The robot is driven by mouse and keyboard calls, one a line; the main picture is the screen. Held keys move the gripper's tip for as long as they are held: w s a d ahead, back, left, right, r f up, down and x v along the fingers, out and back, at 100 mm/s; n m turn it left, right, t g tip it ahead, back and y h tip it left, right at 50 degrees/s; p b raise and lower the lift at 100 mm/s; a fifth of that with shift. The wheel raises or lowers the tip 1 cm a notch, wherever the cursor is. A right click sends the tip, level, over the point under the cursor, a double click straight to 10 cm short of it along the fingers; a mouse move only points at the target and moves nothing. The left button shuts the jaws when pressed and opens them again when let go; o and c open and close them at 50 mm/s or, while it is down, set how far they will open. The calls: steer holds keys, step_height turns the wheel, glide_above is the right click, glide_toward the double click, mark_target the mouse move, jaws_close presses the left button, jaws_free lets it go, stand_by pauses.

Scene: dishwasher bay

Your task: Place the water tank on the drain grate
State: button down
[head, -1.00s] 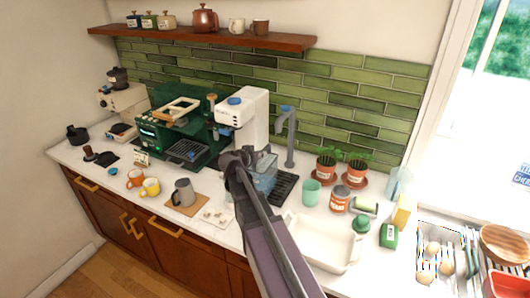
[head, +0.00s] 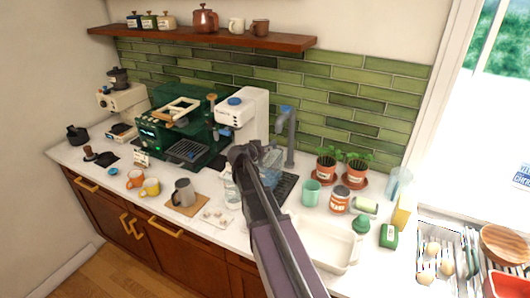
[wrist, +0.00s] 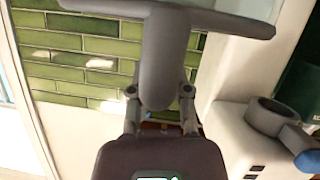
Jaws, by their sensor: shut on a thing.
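The water tank (head: 272,164) is a translucent pale-blue box in the head view. It is partly hidden behind my dark gripper (head: 246,155), which is shut on it. The dark drain grate (head: 288,187) lies on the counter below the grey tap. The tank appears in front of the tap and overlaps the grate's back left part in the picture. I cannot tell whether it touches the grate. In the wrist view my gripper (wrist: 158,110) shows its palm and finger links, with a large grey T-shaped part in front. The tank cannot be made out there.
The grey tap (head: 290,130) stands right beside the tank. The white machine with a blue lid (head: 240,115) is behind left. A clear bottle (head: 231,186) stands left of my arm. A green cup (head: 311,192) and potted plants (head: 342,168) stand right of the grate.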

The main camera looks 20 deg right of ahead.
steer(key=shift+f+b, duration=0.55)
steer(key=shift+b, duration=0.05)
steer(key=shift+d+f, duration=0.1)
steer(key=c, duration=0.6)
jaws_free()
steer(key=p+v, duration=0.4)
steer(key=v, duration=0.8)
